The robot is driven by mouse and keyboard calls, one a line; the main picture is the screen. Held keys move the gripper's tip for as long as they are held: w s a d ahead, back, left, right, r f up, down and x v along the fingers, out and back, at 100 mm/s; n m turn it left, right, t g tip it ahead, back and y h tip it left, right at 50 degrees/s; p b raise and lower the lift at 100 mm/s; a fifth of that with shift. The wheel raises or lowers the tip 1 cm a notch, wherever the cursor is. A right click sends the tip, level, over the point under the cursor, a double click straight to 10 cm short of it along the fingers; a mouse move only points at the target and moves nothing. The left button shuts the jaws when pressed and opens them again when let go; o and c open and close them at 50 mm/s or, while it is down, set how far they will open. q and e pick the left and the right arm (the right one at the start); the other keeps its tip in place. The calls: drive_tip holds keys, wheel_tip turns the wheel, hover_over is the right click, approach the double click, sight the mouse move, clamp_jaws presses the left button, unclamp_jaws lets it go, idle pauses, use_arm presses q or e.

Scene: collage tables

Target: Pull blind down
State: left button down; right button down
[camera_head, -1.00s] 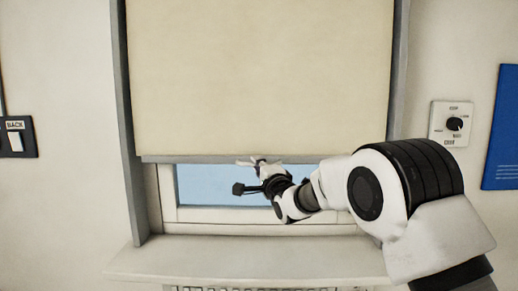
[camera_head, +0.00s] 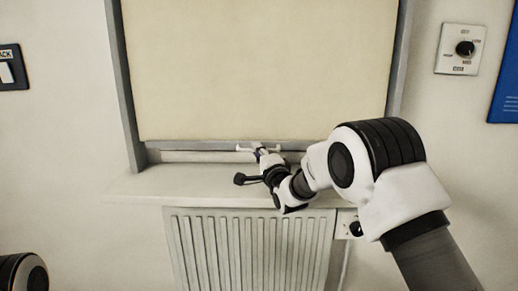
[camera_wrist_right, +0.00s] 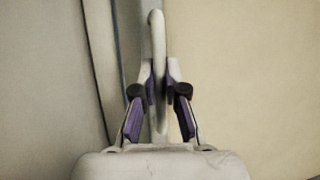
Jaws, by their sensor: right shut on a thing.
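The cream blind (camera_head: 255,70) hangs between grey side rails and covers nearly the whole window, its grey bottom bar (camera_head: 200,145) close above the sill. My right gripper (camera_head: 259,150) is at the middle of that bar. In the right wrist view, my right gripper (camera_wrist_right: 160,85) is shut on a pale, looped handle (camera_wrist_right: 157,40) between its fingers, with the blind's cream fabric (camera_wrist_right: 250,70) behind. My left gripper is not in view; only a dark rounded piece of my own body shows at the lower left of the head view.
A white sill (camera_head: 140,185) juts out below the blind, with a ribbed radiator (camera_head: 250,250) under it. A dial switch plate (camera_head: 460,48) and a blue board (camera_head: 506,80) are on the right wall. A dark switch panel (camera_head: 13,68) is at the left.

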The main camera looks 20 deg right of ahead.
drive_tip(key=shift+a+f, duration=0.1)
drive_tip(key=c, duration=1.5)
unclamp_jaws()
drive_tip(key=shift+w+a+f, duration=0.15)
drive_tip(key=shift+w+f, duration=0.05)
drive_tip(key=shift+w, duration=0.1)
drive_tip(key=shift+s+r, duration=0.1)
drive_tip(key=v, duration=1.2)
drive_tip(key=shift+s, duration=0.1)
